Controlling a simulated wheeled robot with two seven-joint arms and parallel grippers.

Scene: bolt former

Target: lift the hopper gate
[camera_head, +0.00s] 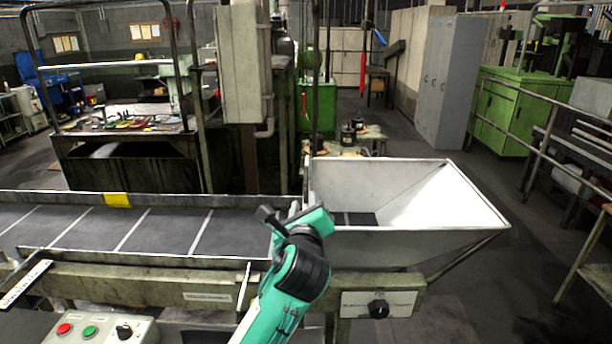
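The white hopper (440,245) stands at the right end of the conveyor, with sloping sides and a dark opening in its floor. My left gripper (278,214) is at the hopper's left end, where the conveyor meets it. My teal and black arm rises to it from the bottom of the view. A dark finger part points left, and a small pale piece shows just beside it. I cannot tell whether the fingers are open or shut, or whether they touch the gate. The gate is mostly hidden behind my gripper and wrist. My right gripper is not in view.
The conveyor belt (160,231) runs left from the hopper, with a yellow tag (117,200) on its far rail. A panel with a black knob (378,309) sits below the hopper. A button box (100,331) stands at bottom left. Open floor lies right of the hopper.

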